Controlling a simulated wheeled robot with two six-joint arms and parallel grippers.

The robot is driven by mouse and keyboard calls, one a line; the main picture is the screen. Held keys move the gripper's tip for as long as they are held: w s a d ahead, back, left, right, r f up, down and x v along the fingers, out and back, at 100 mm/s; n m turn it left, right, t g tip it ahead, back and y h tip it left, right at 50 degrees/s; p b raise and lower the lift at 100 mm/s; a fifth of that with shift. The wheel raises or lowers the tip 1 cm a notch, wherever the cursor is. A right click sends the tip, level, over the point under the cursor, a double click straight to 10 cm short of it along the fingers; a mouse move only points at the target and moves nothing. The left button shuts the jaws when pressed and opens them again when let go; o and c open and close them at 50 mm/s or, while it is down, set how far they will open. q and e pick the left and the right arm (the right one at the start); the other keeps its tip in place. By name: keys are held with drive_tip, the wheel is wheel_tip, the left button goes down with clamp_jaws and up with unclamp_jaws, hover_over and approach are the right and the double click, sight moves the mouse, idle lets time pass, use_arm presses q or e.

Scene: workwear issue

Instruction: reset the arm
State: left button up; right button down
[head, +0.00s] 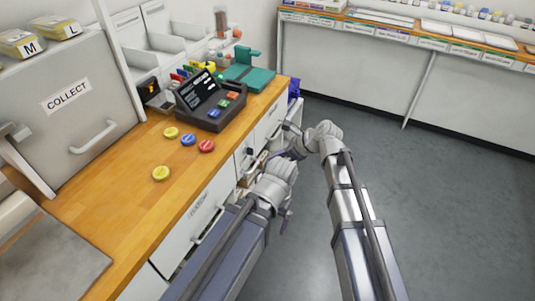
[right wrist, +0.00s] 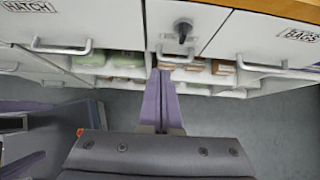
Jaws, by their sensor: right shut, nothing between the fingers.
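My right gripper (head: 280,155) is in front of the cabinet below the wooden counter, its fingers pointing left toward the cabinet front. In the right wrist view its two purple-grey fingers (right wrist: 166,75) are together with nothing between them, close to the cabinet's lower edge. My left gripper (head: 286,212) is lower in the head view, beside the cabinet and nearer to me; its fingers are small and partly hidden, so I cannot tell whether they are open.
The counter (head: 110,215) holds coloured round discs, a dark console (head: 210,105) and a teal device (head: 248,72). A grey COLLECT panel (head: 70,95) stands at left. Drawer handles (right wrist: 60,47) and a dark knob (right wrist: 183,32) stick out near my right gripper. Floor (head: 420,200) to the right is clear.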

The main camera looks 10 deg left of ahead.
use_arm(q)
drive_tip(key=shift+r, duration=0.1)
use_arm(e)
drive_tip(key=shift+d, duration=0.2)
drive_tip(key=s+d+f+n+g+h, duration=0.1)
drive_tip(key=s+d+f+n+h, duration=0.15)
drive_tip(key=s+d+n, duration=0.4)
drive_tip(key=s+d+f+n+h, duration=0.2)
drive_tip(key=s+d+n+h, duration=0.1)
drive_tip(key=d+n, duration=0.6)
drive_tip(key=s+d+f+n+g+h, duration=0.1)
drive_tip(key=s+d+f+n+h, duration=0.15)
drive_tip(key=s+d+n, duration=0.5)
use_arm(q)
wheel_tip(320, 180, up, 6)
drive_tip(key=p, duration=0.6)
drive_tip(key=shift+r, duration=0.25)
use_arm(e)
drive_tip(key=s+a+r+n+g+h, duration=0.1)
drive_tip(key=s+a+r+n, duration=0.1)
drive_tip(key=a+r, duration=0.5)
drive_tip(key=s+a, duration=0.1)
drive_tip(key=a, duration=0.2)
drive_tip(key=shift+r+h, duration=0.2)
drive_tip(key=shift+h, duration=0.2)
drive_tip(key=shift+s, duration=0.1)
